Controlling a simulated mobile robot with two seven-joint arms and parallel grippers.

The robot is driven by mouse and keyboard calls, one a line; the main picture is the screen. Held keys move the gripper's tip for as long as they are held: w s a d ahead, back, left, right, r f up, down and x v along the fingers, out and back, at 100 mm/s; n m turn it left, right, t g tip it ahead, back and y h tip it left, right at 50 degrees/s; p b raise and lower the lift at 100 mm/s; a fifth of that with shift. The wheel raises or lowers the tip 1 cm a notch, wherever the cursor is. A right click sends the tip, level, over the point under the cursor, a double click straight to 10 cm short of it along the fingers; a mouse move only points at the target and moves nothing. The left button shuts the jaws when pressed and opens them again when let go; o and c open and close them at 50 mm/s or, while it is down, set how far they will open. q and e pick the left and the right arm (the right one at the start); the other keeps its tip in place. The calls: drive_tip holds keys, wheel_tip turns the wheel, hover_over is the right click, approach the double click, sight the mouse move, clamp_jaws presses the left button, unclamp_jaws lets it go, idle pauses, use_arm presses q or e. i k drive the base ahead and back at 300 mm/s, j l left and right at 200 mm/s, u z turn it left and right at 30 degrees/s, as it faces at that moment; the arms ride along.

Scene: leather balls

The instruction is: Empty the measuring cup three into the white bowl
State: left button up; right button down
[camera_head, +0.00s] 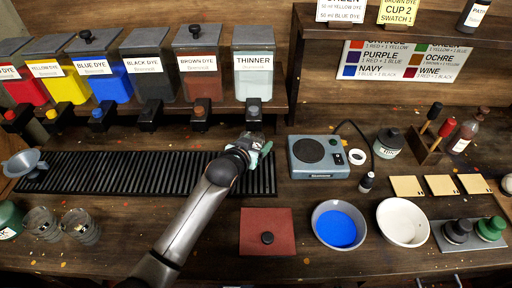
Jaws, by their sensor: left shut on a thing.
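The white bowl (403,222) sits at the front right of the bench and looks empty. My left gripper (252,146) is at the back middle, below the thinner tap, and is shut on a small, pale, clear-looking thing, likely a measuring cup (265,151). My gripper hides most of it, and its contents cannot be made out. Two clear cups, a left one (42,224) and a right one (80,226), stand at the front left. No number shows on any cup. My right gripper is not in view.
A bowl of blue dye (339,225) stands left of the white bowl. A scale (318,157) is right of my gripper. A red-brown pad (267,231) lies in front. Dye dispensers with taps line the back above a black ribbed tray (120,172).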

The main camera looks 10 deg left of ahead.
sight(401, 222)
drive_tip(key=k, duration=0.55)
drive_tip(key=k+j, duration=0.15)
drive_tip(key=k, duration=0.4)
